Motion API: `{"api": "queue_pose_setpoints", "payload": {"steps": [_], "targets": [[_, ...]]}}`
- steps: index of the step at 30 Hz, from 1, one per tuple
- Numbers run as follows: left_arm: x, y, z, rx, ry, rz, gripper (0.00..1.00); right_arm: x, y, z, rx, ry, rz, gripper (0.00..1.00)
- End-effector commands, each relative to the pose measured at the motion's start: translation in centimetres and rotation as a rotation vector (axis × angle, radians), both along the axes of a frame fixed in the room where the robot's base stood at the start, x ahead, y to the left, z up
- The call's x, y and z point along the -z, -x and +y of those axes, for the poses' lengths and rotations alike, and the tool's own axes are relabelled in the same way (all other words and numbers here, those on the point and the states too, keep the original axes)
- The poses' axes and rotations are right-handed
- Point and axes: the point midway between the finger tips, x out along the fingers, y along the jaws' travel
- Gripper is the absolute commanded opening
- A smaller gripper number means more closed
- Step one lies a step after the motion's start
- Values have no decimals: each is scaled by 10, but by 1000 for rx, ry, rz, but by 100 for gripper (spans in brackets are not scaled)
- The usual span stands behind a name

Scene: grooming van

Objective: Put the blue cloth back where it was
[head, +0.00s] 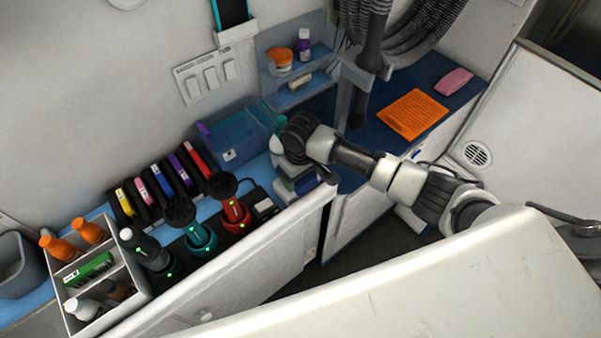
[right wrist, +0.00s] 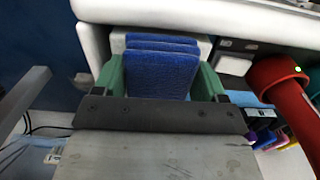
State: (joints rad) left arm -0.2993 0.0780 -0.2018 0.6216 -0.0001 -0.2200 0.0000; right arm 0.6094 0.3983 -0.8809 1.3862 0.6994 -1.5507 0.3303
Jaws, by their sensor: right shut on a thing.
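The blue cloth (right wrist: 160,72) is folded in layers and sits between the two green fingers of my right gripper (right wrist: 160,82) in the right wrist view. The gripper is shut on it. In the head view my right gripper (head: 284,160) is over the counter's right end, beside a small stack with blue and white layers (head: 303,185). My wrist hides most of the fingers there, and I cannot tell which blue there is the held cloth. A pale surface shows right behind the cloth in the wrist view; I cannot tell whether they touch. My left gripper is not in view.
A clear blue bin (head: 240,138) stands behind the gripper. A red dryer (head: 235,212) and a teal dryer (head: 201,236) stand to its left. A white caddy (head: 138,290) holds bottles. An orange sheet (head: 414,114) and a pink item (head: 454,81) lie on the right-hand blue surface.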

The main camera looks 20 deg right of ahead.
Motion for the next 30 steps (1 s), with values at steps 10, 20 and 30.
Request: {"api": "queue_pose_setpoints", "payload": {"steps": [10,20,30], "targets": [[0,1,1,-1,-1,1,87,3,0,0,0,0,-1,97],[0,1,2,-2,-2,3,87,-8,-1,0,-1,-1,-3,97],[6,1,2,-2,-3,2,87,-78,-2,0,0,-2,-7,97]]}}
